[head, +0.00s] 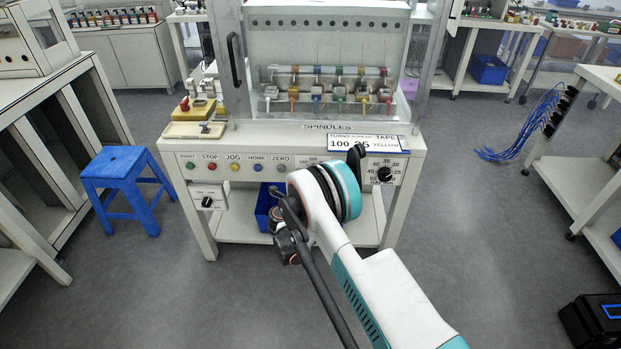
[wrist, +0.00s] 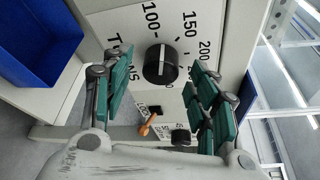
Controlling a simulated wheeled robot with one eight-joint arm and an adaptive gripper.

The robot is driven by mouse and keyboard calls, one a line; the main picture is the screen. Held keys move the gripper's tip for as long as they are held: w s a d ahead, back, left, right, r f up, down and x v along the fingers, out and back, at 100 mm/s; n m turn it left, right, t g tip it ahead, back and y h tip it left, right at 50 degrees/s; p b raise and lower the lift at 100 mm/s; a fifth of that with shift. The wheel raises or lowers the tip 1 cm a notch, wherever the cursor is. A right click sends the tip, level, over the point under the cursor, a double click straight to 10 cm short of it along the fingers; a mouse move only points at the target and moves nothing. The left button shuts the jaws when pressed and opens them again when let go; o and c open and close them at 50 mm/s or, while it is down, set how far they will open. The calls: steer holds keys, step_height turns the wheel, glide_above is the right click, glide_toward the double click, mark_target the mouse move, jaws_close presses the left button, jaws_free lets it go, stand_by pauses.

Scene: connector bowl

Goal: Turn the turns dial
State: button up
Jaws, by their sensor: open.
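The turns dial (wrist: 160,65) is a round black knob with a white line, on the machine's pale front panel. Its printed numbers include 100, 150 and 200. In the wrist view my gripper (wrist: 163,88) is open, with one green-padded finger on each side of the knob. I see gaps between the pads and the knob; contact is not visible. In the head view my arm hides the turns dial and most of my gripper. A card (head: 368,144) on the machine reads 100, 35 and yellow.
Another black dial (head: 384,174) sits right of my arm, with numbers such as 35 and 40. An orange lever (wrist: 148,125) and a smaller black knob (wrist: 180,137) are near my fingers. Coloured buttons (head: 234,167) line the panel's left. A blue stool (head: 115,163) stands left of the machine.

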steer(key=v, duration=1.1)
